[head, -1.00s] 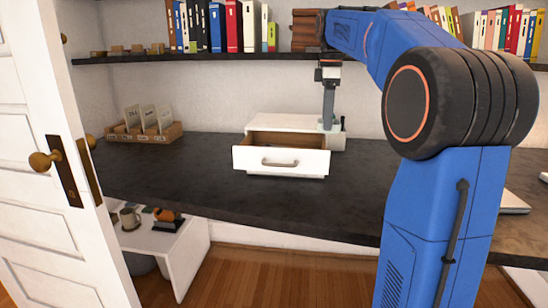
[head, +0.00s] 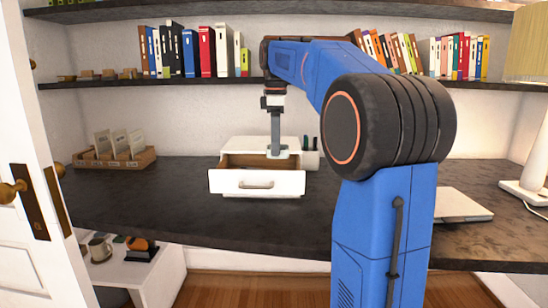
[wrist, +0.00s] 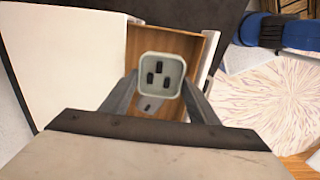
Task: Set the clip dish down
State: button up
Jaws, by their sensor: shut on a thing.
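The clip dish (wrist: 160,90) is a small pale green square dish with several black clips in it. My gripper (wrist: 157,100) is shut on it, with a finger at each side. In the head view, the dish (head: 279,152) hangs below my gripper (head: 277,143), over the back right of the open drawer (head: 257,182). The drawer belongs to a small white cabinet (head: 247,145) on the dark desk. In the wrist view, the drawer's brown wooden inside (wrist: 185,45) shows around the dish. A pale object with dark marks (wrist: 150,105) shows partly beneath it; I cannot tell what it is.
A wooden card box (head: 115,158) stands at the left of the dark desk (head: 150,205). A dark upright item and a pale holder (head: 310,158) stand right of the cabinet. A shelf of books (head: 200,55) runs above. A laptop (head: 460,204) lies at the right.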

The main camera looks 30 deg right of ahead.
jog(key=shift+f, duration=2.05)
jog(key=shift+f, duration=0.2)
jog(key=o, duration=1.1)
jog(key=shift+f, duration=0.1)
notch_tip(320, 180, up, 13)
jog(key=shift+f, duration=0.2)
